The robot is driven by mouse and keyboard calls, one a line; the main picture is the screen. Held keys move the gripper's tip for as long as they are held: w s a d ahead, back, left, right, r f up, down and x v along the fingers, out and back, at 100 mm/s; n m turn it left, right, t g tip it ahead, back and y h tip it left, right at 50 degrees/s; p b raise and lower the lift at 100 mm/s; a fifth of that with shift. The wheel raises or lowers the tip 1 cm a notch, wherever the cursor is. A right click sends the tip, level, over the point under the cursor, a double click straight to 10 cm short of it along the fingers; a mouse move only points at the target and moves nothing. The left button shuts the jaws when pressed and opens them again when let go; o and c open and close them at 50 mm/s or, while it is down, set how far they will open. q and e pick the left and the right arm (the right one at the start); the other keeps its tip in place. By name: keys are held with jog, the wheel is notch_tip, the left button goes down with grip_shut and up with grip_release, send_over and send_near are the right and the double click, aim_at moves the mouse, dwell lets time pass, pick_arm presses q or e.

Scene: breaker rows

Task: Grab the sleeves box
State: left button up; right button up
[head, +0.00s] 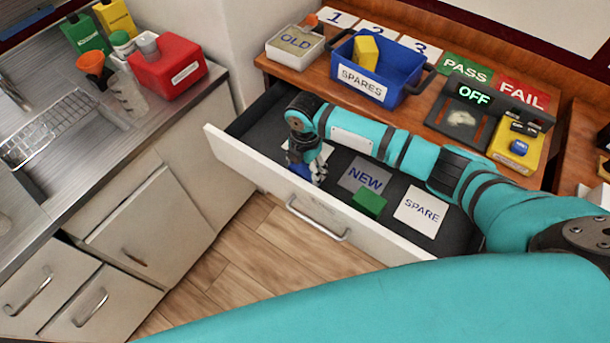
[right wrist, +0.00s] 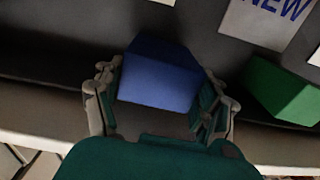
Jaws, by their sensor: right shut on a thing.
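A small blue box (head: 299,170) is in the open drawer (head: 290,184), near its left end; it also shows in the right wrist view (right wrist: 158,82). No lettering on it can be read, so I cannot confirm that it is the sleeves box. My right gripper (head: 309,163) reaches down into the drawer and is shut on the blue box, with one finger on each side. The gripper partly covers the box in the head view. I cannot tell whether the box touches the drawer floor. My left gripper is not in view.
The drawer also holds a green block (head: 369,203), a NEW card (head: 365,177) and a SPARE card (head: 421,209). Above stand a blue SPARES bin (head: 361,85), an OLD tray (head: 296,47) and a dark OFF device (head: 468,112). The drawer's front wall is close to the gripper.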

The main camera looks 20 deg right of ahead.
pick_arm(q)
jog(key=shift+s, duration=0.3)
pick_arm(e)
jog(key=shift+w+r, duration=0.1)
jog(key=shift+r, duration=0.05)
